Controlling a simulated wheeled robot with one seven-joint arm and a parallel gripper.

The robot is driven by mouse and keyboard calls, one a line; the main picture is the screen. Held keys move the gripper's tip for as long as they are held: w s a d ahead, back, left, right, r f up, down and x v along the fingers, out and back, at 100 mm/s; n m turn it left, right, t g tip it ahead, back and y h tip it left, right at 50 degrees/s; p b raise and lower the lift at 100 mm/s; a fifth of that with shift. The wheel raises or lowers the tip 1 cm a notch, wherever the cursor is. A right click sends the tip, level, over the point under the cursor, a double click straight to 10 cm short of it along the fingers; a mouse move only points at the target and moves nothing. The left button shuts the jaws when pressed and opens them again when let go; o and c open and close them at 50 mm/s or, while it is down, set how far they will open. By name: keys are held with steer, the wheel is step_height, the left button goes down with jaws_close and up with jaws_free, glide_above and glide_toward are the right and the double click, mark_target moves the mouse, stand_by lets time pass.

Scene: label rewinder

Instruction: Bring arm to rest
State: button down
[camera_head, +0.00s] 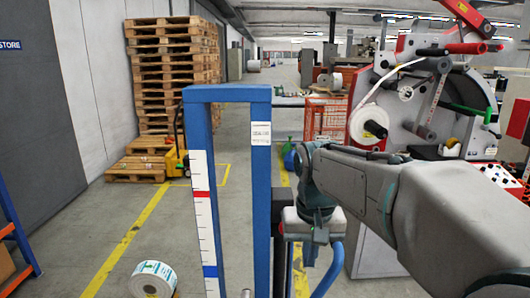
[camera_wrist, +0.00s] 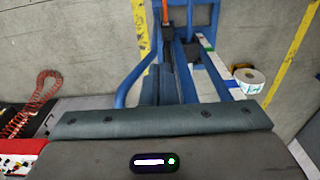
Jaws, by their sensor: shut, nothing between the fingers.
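My arm reaches in from the right side of the head view, its grey-green links bent at an elbow. My gripper (camera_head: 311,255) hangs low at the arm's end, pointing down, beside the right post of a blue frame (camera_head: 261,190). It is shut, and I see nothing held in it. The fingertips are small and partly lost against dark parts behind. In the wrist view the fingers cannot be made out clearly; the blue frame (camera_wrist: 190,60) shows there from above.
The label rewinder (camera_head: 425,105), with a white roll on it, stands at the right behind my arm. A label roll (camera_head: 152,280) is at the lower left and shows in the wrist view (camera_wrist: 249,80). Stacked pallets (camera_head: 172,80) stand far left. The aisle floor between is open.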

steer(key=s+d+f+t, duration=0.1)
steer(key=s+d+f, duration=0.2)
steer(key=s, duration=0.3)
steer(key=s+d+f+t, duration=0.1)
steer(key=s+d+f, duration=0.2)
steer(key=s+f, duration=0.2)
steer(key=shift+s+f, duration=0.2)
steer(key=shift+s, duration=1.05)
